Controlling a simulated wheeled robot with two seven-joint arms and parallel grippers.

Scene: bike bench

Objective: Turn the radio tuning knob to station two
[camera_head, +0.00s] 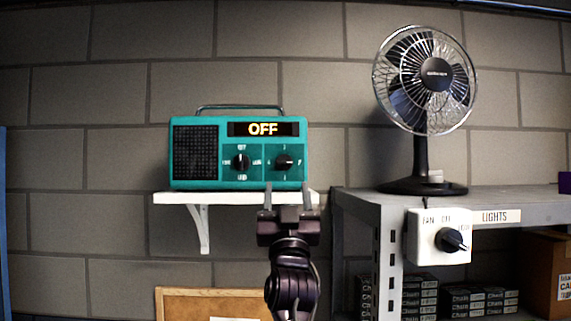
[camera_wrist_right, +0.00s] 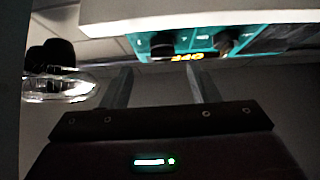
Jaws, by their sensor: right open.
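A teal radio (camera_head: 240,181) stands on a small white wall shelf (camera_head: 172,198); its display reads OFF. It has two black knobs: the left knob (camera_head: 240,161) with words around it, and the right knob (camera_head: 284,161) with small marks around it, too small to read surely. My right gripper (camera_head: 287,190) is open and empty, its fingers pointing up in front of the shelf's right part, below the right knob. In the right wrist view the radio (camera_wrist_right: 200,42) appears upside down beyond the open fingers (camera_wrist_right: 160,85), with both knobs visible. My left gripper is out of view.
A metal shelf unit (camera_head: 380,205) stands at the right, with a black desk fan (camera_head: 419,160) on top and a white switch box (camera_head: 425,248) on its front edge. Boxes fill the lower shelf. A corkboard (camera_head: 190,306) is below. The wall above the radio is clear.

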